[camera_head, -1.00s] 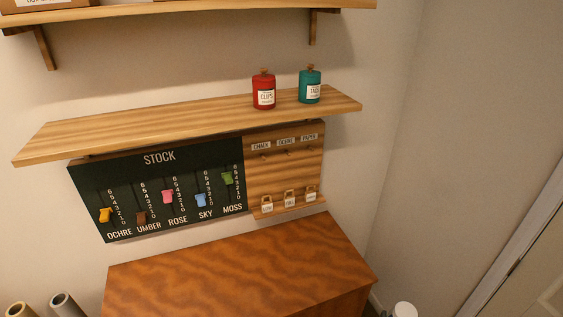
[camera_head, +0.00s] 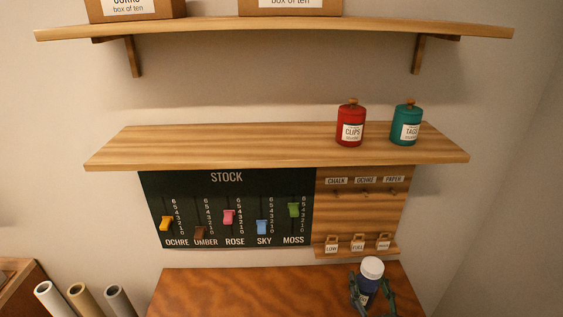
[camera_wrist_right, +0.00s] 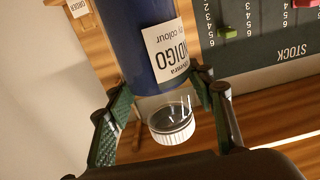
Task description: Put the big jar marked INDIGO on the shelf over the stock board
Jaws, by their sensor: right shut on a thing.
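The big INDIGO jar (camera_head: 366,286) is dark blue with a white lid and shows at the bottom right of the head view. In the right wrist view the jar (camera_wrist_right: 140,40) shows its white label, with its clear neck and white lid between the fingers. My right gripper (camera_head: 372,291) is shut on the jar, below the shelf's height in the picture. The wooden shelf (camera_head: 220,142) runs over the black stock board (camera_head: 200,200). Its left and middle stretch is bare. My left gripper is not in view.
A red CLIPS jar (camera_head: 351,128) and a teal TAGS jar (camera_head: 406,127) stand on the shelf's right part. A higher shelf (camera_head: 300,29) bears boxes. A wooden cabinet top (camera_head: 230,290) lies below the board. Rolled tubes (camera_head: 85,300) stand at the lower left.

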